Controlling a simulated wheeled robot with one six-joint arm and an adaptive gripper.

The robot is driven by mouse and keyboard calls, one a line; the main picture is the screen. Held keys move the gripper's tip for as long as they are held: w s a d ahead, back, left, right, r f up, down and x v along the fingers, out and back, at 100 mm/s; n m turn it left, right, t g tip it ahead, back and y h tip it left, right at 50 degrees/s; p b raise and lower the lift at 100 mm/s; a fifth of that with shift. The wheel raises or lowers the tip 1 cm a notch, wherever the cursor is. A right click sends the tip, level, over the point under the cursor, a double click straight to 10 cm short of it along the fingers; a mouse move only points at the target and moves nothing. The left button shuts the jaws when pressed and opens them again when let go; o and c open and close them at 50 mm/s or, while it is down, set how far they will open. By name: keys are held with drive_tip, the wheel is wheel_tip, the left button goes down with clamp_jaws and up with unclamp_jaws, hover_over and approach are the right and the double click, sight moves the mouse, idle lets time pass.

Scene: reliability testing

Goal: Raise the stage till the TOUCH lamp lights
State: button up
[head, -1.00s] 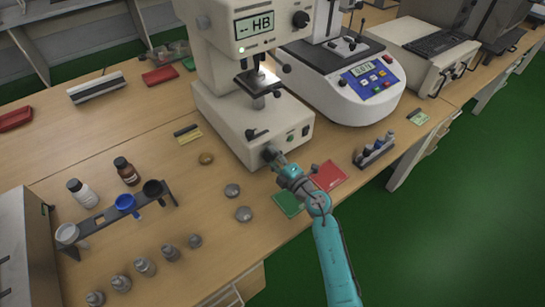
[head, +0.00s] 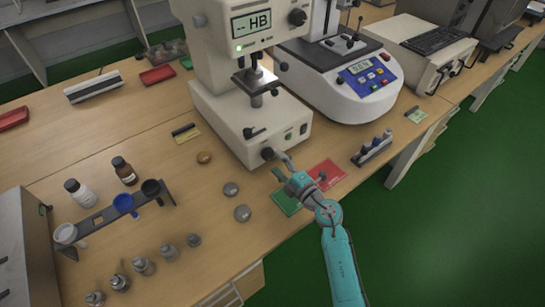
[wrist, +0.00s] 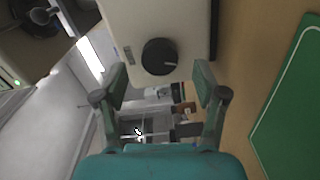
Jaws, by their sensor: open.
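The hardness tester (head: 228,115) is a cream machine with an "HB" display (head: 258,24). Its stage (head: 255,82) is a dark plate on a post beneath the head. A small green lamp (head: 239,48) glows under the display; its label is too small to read. A black knob (head: 267,154) is on the front of the base; in the wrist view the knob (wrist: 160,57) has a white mark and lies beyond the fingertips. My gripper (head: 282,165) is open and empty, just in front of the knob; in the wrist view its fingers (wrist: 161,88) are spread either side.
Green (head: 286,203) and red (head: 327,173) mats lie under my arm. Grey discs (head: 242,213) lie to the left. A second instrument (head: 350,90) stands at the right behind a small rack (head: 372,149). Bottles (head: 124,171) and a cup rack (head: 100,220) are at far left.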

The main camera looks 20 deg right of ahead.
drive_tip(key=v, duration=0.7)
drive_tip(key=shift+s+d, duration=0.1)
drive_tip(key=shift+s, duration=0.15)
idle(1.5)
drive_tip(key=s+a+m, duration=0.1)
drive_tip(key=s, duration=0.2)
drive_tip(key=s+a+m, duration=0.1)
drive_tip(key=s, duration=0.2)
drive_tip(key=s+a+m+t, duration=0.1)
drive_tip(key=s+a, duration=0.1)
drive_tip(key=s, duration=0.1)
drive_tip(key=shift+s+a, duration=0.1)
drive_tip(key=shift+a, duration=0.05)
drive_tip(key=s+r+m+g+h, duration=0.1)
drive_tip(key=s+m, duration=0.7)
drive_tip(key=s, duration=0.8)
drive_tip(key=s+r+m+g+h, duration=0.2)
drive_tip(key=s+m, duration=0.6)
drive_tip(key=s, duration=0.9)
wheel_tip(320, 180, up, 2)
drive_tip(key=h, duration=0.2)
drive_tip(key=shift+m+h, duration=0.3)
drive_tip(key=shift+m, duration=0.1)
drive_tip(key=shift+r, duration=0.15)
